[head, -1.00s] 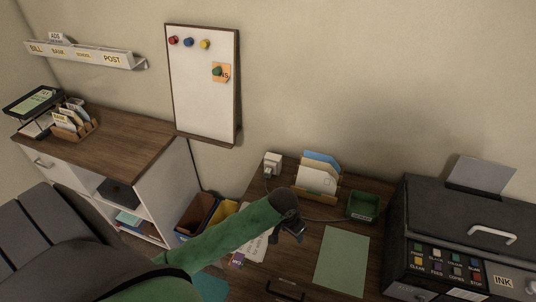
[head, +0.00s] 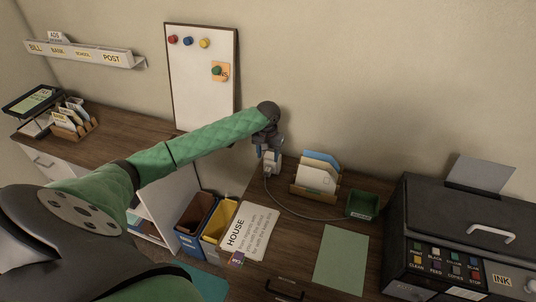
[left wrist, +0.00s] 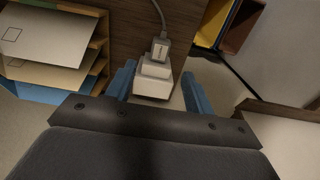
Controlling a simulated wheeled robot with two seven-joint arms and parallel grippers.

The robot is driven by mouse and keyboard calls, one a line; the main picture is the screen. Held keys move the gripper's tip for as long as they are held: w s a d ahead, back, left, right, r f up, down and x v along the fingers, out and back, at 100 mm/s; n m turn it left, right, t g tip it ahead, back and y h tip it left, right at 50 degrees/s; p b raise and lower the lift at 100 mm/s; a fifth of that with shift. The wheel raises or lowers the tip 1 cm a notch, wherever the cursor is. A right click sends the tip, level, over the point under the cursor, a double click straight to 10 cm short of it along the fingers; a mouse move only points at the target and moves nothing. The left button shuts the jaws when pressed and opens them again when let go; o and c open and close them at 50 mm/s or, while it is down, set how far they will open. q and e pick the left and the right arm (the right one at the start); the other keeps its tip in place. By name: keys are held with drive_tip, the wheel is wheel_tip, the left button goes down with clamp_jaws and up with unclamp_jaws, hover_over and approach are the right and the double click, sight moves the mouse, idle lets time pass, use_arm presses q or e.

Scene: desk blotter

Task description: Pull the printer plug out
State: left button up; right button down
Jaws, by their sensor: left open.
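The printer plug is a small grey plug (left wrist: 160,48) with a cable, seen in the left wrist view against a white socket block (left wrist: 154,80). In the head view the white block (head: 268,168) stands at the back left of the desk, partly hidden by my gripper. My left gripper (head: 268,150) is open just above and at the block. In the left wrist view its blue fingers (left wrist: 158,74) lie on either side of the block, with the plug just beyond the fingertips. Contact cannot be told. The printer (head: 450,225) stands at the right. My right gripper is not in view.
A letter holder (head: 314,178) with envelopes stands close right of the block. A green tray (head: 362,205) is further right, with the grey cable (head: 295,212) running past. The wall is close behind. Bins (head: 215,225) stand at the desk's left; the front middle holds flat papers.

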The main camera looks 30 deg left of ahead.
sight(268, 169)
use_arm(q)
drive_tip(key=shift+f+p, duration=1.15)
drive_tip(key=shift+f, duration=2.6)
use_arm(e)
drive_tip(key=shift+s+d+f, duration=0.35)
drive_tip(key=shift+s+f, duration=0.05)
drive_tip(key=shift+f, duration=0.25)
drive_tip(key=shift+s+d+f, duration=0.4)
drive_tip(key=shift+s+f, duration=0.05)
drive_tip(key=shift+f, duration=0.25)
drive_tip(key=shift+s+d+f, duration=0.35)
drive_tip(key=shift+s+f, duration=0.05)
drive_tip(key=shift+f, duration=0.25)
use_arm(q)
drive_tip(key=c, duration=1.1)
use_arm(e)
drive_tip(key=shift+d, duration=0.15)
